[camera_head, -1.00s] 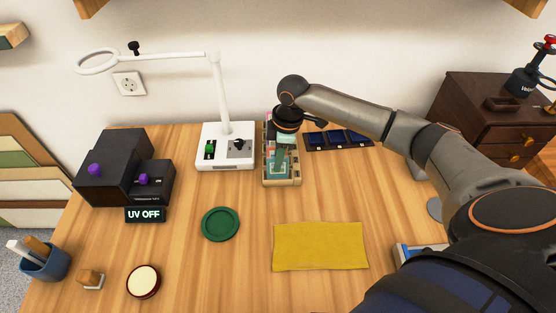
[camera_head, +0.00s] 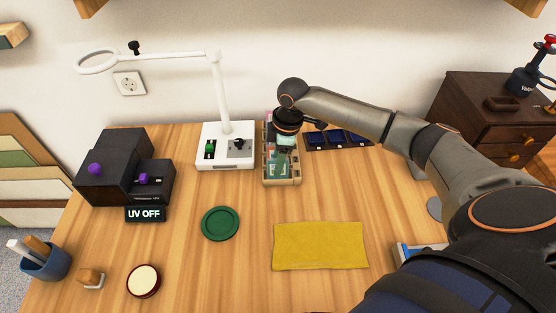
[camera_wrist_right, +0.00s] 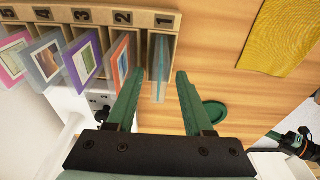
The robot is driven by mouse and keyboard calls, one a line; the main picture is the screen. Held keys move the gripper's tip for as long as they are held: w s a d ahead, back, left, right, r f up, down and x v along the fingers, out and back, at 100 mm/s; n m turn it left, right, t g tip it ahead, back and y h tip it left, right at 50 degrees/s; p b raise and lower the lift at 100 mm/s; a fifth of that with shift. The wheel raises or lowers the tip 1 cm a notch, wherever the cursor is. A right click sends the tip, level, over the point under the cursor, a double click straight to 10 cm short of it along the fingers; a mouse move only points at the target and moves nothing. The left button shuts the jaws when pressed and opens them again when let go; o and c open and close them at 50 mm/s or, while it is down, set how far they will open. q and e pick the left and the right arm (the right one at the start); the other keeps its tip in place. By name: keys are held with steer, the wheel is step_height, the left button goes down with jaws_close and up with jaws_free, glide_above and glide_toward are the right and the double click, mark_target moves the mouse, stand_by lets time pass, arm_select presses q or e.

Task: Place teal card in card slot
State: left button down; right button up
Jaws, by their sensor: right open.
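The card rack (camera_head: 282,183) is a wooden tray with numbered compartments at the back middle of the desk. In the right wrist view, the rack (camera_wrist_right: 105,13) holds several sleeved cards. The teal-edged card (camera_wrist_right: 160,60) stands in the end compartment on the right, seen nearly edge-on. Its lower end is hidden in the rack. My right gripper (camera_wrist_right: 160,76) is open, with one green finger on each side of this card and visible gaps between. In the head view my right gripper (camera_head: 286,148) is over the rack and partly hidden by its wrist. My left gripper is out of view.
A white lamp stand (camera_head: 225,160) is close left of the rack. A dark tray with blue squares (camera_head: 338,140) is at its right. A green disc (camera_head: 220,223) and a yellow cloth (camera_head: 320,246) lie in front, with bare desk between.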

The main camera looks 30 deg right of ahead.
step_height(320, 180, up, 12)
steer(key=d+p, duration=0.1)
steer(key=shift+s+d, duration=0.3)
steer(key=shift+s, duration=0.15)
stand_by(0.3)
